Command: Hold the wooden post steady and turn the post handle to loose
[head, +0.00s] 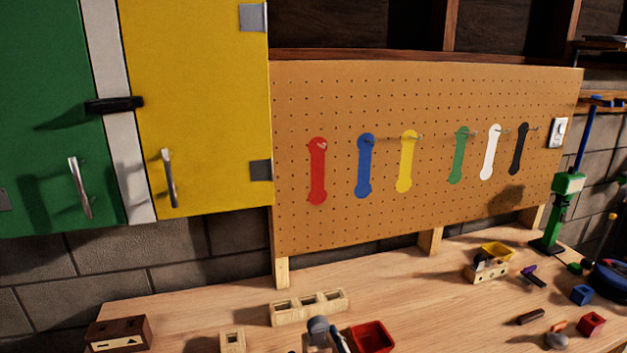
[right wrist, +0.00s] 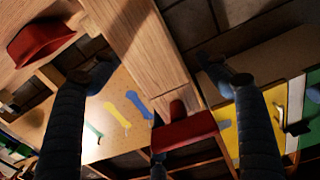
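The wooden post (right wrist: 148,50) shows in the right wrist view, which looks upside down, as a long pale beam running from the top edge to the middle. A red piece (right wrist: 190,130) with a short red peg sits at the post's end; it looks like the handle. My right gripper (right wrist: 153,73) is open, its two dark fingers on either side of the post with gaps showing. I cannot tell whether either finger touches it. The post is not recognisable in the head view, and my left gripper is not identifiable there.
A wooden workbench (head: 190,305) bears a wooden block with slots (head: 308,307), a red tray (head: 371,337) and a brown box (head: 118,333). A grey object (head: 318,328) shows at the bottom edge. Small tools lie at the right. A pegboard (head: 400,95) and yellow cabinet (head: 200,90) stand behind.

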